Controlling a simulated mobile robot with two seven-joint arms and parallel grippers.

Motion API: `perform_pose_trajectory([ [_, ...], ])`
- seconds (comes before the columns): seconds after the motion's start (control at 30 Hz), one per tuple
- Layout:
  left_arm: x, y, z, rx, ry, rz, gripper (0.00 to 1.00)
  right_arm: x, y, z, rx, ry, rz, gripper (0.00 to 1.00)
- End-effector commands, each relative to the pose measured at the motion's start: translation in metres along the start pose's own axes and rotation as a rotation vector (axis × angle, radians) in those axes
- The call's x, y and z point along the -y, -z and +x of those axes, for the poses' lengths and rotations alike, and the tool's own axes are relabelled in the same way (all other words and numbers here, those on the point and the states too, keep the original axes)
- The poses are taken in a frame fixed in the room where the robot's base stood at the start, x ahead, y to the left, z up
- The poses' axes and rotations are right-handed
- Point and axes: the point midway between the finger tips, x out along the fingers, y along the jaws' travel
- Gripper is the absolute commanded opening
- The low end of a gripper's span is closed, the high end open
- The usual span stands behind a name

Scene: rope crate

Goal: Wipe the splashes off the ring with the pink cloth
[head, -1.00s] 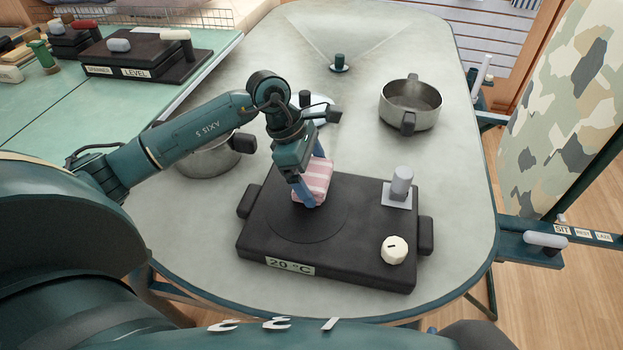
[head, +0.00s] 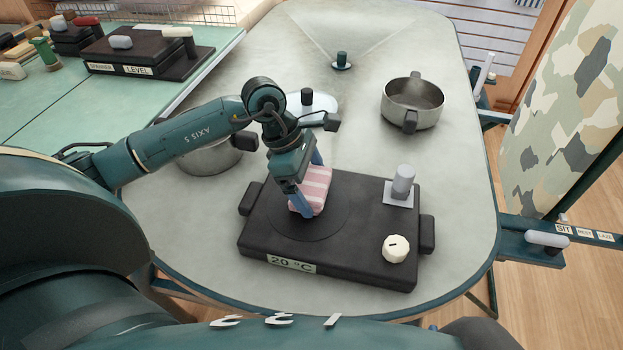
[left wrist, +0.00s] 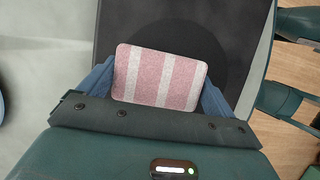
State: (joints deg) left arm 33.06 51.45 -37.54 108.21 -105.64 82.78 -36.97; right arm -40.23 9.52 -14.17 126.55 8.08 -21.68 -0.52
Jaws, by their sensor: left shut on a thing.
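The pink-and-white striped cloth (head: 314,190) is folded into a pad and held in my left gripper (head: 306,208), which is shut on it. The gripper's blue fingers sit either side of the cloth, as the left wrist view (left wrist: 157,78) also shows. The cloth is low over the ring (head: 325,229), a round dark area on the black hot plate (head: 350,265); I cannot tell if it touches. The gripper and cloth hide part of the ring. I make out no splashes on the part that shows. My right gripper is not in view.
The hot plate has a cream knob (head: 396,249), a grey cylinder on a square base (head: 402,182) and a "20 °C" label. A pot (head: 412,103) stands behind right, another pot (head: 208,158) behind my left arm. A lid (head: 309,109) lies between them. The table's right side is clear.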

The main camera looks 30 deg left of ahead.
Motion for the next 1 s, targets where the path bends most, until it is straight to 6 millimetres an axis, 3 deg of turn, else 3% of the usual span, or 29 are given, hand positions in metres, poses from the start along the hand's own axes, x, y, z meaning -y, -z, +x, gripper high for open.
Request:
perform_pose_trajectory([
  [0.17, -0.002, 0.0, 0.0, 0.001, -0.002, 0.0, 0.72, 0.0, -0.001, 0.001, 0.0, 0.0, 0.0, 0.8],
  [0.6, -0.029, 0.001, 0.003, 0.0, -0.003, 0.0, 0.72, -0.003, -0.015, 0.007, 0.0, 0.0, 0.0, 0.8],
  [1.0, -0.032, 0.003, 0.003, -0.003, -0.004, -0.001, 0.72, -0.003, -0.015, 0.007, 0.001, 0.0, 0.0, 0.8],
])
